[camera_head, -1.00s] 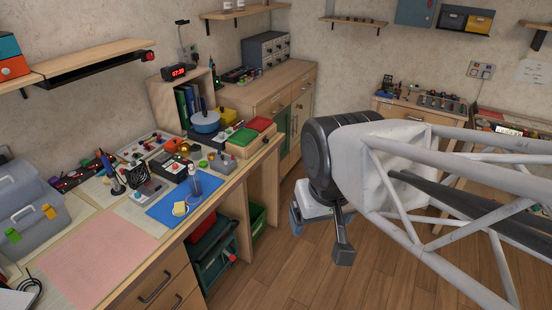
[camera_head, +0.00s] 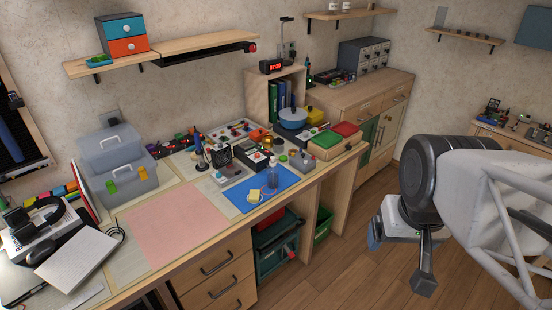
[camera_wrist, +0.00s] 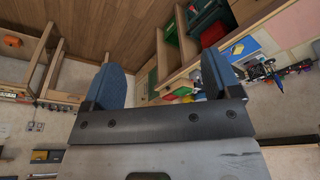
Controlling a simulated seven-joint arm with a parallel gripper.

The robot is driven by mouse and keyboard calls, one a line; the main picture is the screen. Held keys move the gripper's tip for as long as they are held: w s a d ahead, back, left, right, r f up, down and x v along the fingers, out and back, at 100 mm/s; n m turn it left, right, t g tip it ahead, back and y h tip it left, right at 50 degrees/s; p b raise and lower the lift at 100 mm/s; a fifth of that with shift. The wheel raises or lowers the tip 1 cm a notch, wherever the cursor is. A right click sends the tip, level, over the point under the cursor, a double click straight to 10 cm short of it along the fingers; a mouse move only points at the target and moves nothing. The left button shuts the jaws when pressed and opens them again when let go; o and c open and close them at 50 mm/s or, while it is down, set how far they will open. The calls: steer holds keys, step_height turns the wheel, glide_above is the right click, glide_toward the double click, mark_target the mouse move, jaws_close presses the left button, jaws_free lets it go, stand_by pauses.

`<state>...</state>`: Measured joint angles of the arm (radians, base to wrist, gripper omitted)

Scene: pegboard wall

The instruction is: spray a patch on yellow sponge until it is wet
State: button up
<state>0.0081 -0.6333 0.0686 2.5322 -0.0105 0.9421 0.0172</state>
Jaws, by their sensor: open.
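The yellow sponge (camera_head: 255,196) lies on the blue mat (camera_head: 286,182) on the workbench in the head view. A clear bottle (camera_head: 272,176), which looks like the spray bottle, stands upright on the mat just behind and right of the sponge. A patch on the sponge is too small to make out. My gripper (camera_head: 400,258) is open and empty over the floor, to the right of the bench and well apart from both. Its two blue fingers spread wide in the wrist view (camera_wrist: 163,80), with the bench beyond, upside down and small.
A pink mat (camera_head: 175,222) lies clear left of the blue mat. Electronics and a blue pot (camera_head: 292,118) crowd behind it. A shelf (camera_head: 160,60) hangs above the bench. Open wooden floor (camera_head: 345,255) lies between the bench and my gripper.

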jaws_close()
stand_by(0.3)
stand_by(1.2)
